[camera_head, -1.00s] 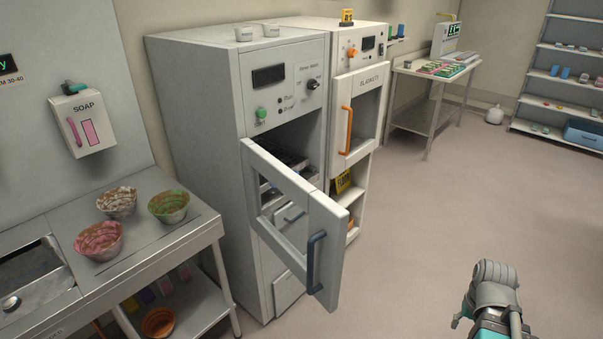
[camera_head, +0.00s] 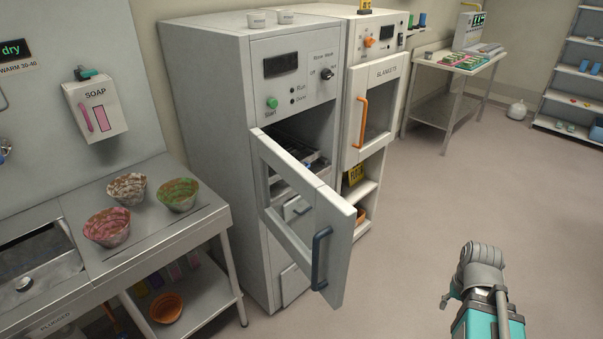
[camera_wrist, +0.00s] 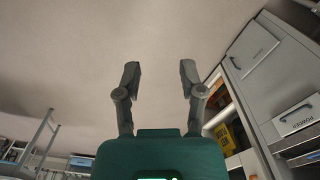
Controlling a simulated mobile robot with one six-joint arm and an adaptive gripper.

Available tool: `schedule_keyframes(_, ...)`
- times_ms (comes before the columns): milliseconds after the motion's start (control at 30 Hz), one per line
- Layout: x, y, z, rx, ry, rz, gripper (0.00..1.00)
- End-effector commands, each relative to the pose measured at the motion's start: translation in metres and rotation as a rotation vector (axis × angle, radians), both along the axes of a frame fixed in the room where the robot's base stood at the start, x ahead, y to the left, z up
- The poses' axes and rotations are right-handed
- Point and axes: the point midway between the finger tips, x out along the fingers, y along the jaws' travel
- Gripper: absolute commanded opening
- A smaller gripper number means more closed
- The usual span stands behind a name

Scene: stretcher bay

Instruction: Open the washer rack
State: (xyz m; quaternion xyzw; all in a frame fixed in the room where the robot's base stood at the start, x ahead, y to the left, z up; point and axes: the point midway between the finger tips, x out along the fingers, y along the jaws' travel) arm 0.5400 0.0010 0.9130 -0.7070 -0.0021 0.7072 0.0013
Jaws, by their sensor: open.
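The grey washer (camera_head: 212,150) is a tall cabinet with a green Start button and a dark display. Its windowed door (camera_head: 318,215) stands open toward the front, with a dark blue handle (camera_head: 319,258). Behind the door, part of the washer rack (camera_head: 303,151) shows inside the upper chamber; most of it is hidden by the door and the cabinet wall. My gripper shows in the wrist view (camera_wrist: 160,80) with its two fingers apart and nothing between them. In the head view my arm's end is at the lower right, away from the door.
A blanket cabinet (camera_head: 378,75) with an orange handle adjoins the washer on the right. A steel counter (camera_head: 120,225) with several bowls stands at the left. A drawer marked POWDER (camera_wrist: 298,119) shows in the wrist view. The floor (camera_head: 420,220) to the right is clear.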

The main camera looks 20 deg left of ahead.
Motion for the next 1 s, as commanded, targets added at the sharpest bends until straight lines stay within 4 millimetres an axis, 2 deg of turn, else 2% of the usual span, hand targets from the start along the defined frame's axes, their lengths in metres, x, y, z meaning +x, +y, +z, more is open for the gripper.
schedule_keyframes(167, 0.02, 0.015, -0.012, 0.051, -0.009, 0.014, 0.51)
schedule_keyframes(367, 0.07, 0.064, -0.038, 0.201, -0.029, 0.053, 0.51)
schedule_keyframes(467, 0.103, 0.095, -0.052, 0.31, -0.044, 0.073, 0.51)
schedule_keyframes(700, 0.186, 0.183, -0.076, 0.608, -0.075, 0.117, 0.51)
schedule_keyframes(1000, 0.28, 0.29, -0.086, 0.982, -0.096, 0.141, 0.51)
